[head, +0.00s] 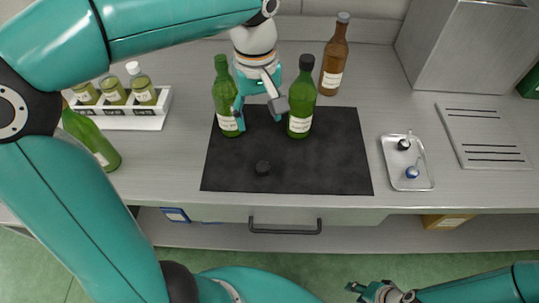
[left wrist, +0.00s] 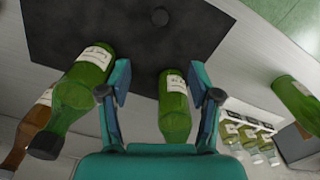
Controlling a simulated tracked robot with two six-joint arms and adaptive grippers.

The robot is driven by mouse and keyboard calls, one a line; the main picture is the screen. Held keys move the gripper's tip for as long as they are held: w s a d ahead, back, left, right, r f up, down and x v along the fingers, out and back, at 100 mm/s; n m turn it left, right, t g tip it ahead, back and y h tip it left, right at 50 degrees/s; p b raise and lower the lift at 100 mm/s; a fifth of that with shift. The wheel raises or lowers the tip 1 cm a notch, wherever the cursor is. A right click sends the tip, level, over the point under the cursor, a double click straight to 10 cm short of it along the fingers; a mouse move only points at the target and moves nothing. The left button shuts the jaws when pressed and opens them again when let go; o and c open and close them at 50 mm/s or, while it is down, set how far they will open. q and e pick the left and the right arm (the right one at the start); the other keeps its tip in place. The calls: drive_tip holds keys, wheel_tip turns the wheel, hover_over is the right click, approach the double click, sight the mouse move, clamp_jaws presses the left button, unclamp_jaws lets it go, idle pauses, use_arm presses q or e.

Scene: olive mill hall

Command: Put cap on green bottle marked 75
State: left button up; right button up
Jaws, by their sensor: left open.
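Two green bottles with pale labels stand upright on a black mat (head: 315,170); the label marks are too small to read. The left green bottle (head: 226,97) has a green top with no dark cap visible. The right green bottle (head: 301,98) has a black top. A small black cap (head: 263,168) lies on the mat's near part and shows in the left wrist view (left wrist: 160,18). My left gripper (head: 262,105) is open near the two bottles. In the left wrist view, one green bottle (left wrist: 174,110) appears between the fingers. My right gripper (head: 368,291) is low at the front.
A brown bottle (head: 334,62) stands behind the mat. A white rack (head: 150,122) with jars is at left, a leaning green bottle (head: 92,140) before it. A metal tray (head: 398,178) holds black and blue knobbed pieces. A steel box (head: 455,50) stands at back right.

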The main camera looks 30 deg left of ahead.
use_arm(q)
hover_over(262, 166)
drive_tip(key=a, duration=0.1)
wheel_tip(262, 166, down, 11)
drive_tip(key=shift+f, duration=0.2)
idle(0.4)
drive_tip(key=shift+d+f, duration=0.2)
drive_tip(key=shift+f, duration=0.7)
drive_tip(key=shift+d+f, duration=0.2)
drive_tip(key=shift+f, duration=0.65)
drive_tip(key=shift+d+f, duration=0.2)
drive_tip(key=shift+f, duration=0.7)
drive_tip(key=c, duration=0.8)
